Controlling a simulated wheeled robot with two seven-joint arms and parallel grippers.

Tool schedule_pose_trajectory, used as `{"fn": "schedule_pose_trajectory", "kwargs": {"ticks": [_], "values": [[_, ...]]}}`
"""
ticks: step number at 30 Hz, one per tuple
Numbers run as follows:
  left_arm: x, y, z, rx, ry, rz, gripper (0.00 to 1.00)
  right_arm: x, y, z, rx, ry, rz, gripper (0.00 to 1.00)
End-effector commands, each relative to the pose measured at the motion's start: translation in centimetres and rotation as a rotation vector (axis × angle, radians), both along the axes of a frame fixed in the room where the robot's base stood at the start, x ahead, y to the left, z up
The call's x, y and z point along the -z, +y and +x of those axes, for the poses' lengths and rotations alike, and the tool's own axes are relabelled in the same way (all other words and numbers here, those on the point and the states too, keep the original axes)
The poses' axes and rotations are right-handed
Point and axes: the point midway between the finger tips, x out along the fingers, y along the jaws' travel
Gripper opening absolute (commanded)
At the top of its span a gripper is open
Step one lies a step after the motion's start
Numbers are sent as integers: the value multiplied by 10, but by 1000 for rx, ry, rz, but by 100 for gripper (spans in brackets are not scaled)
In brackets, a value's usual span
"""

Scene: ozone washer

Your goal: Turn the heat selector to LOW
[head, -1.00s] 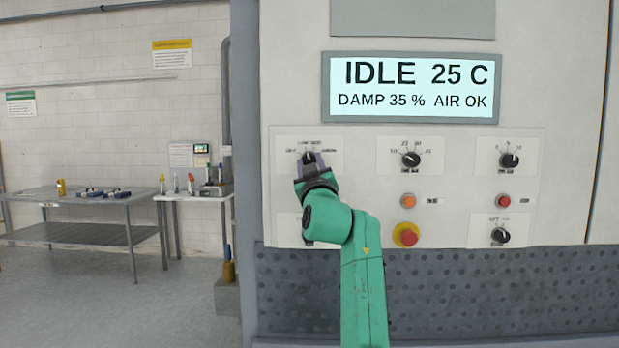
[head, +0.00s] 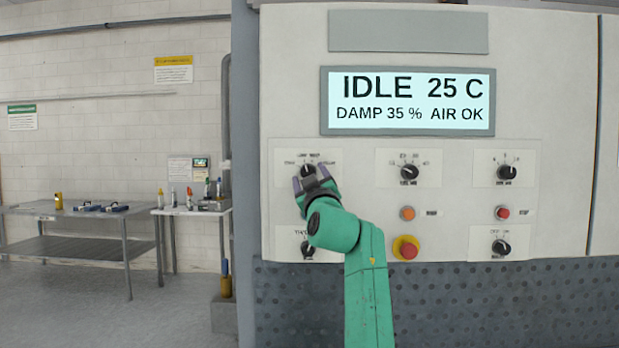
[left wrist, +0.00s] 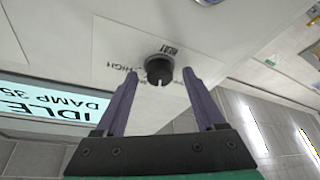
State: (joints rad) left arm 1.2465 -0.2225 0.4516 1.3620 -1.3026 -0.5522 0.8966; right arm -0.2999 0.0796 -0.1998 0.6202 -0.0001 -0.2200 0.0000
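The heat selector (head: 307,171) is a black round knob on a white label plate at the upper left of the panel. In the left wrist view the knob (left wrist: 159,68) has HEAT and HIGH lettering beside it, and its white mark points down the picture, between the labels; in the head view it points about straight up. The LOW lettering is too small to read surely. My left gripper (head: 315,182) is open, its two purple fingers (left wrist: 158,85) on either side of the knob with gaps visible; contact is not seen. My right gripper is out of view.
More knobs (head: 409,172) and (head: 507,172), buttons and a red emergency stop (head: 406,248) are on the panel. The display (head: 408,101) reads IDLE 25 C. Tables (head: 80,222) stand at far left.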

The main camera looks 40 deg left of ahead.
Motion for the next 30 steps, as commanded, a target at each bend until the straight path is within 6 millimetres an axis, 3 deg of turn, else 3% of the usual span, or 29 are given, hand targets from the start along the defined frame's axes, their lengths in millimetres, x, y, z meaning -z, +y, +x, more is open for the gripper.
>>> {"fn": "schedule_pose_trajectory", "kwargs": {"ticks": [10, 21, 25, 30], "values": [[7, -9, -7, 0, -2, 1, 71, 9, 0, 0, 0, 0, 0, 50], [44, -80, -69, -1, -2, 3, 71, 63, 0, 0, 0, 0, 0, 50], [48, -98, -84, -1, -1, 1, 71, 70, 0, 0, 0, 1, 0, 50], [48, -105, -90, 1, 0, 1, 71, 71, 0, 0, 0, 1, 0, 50]]}}
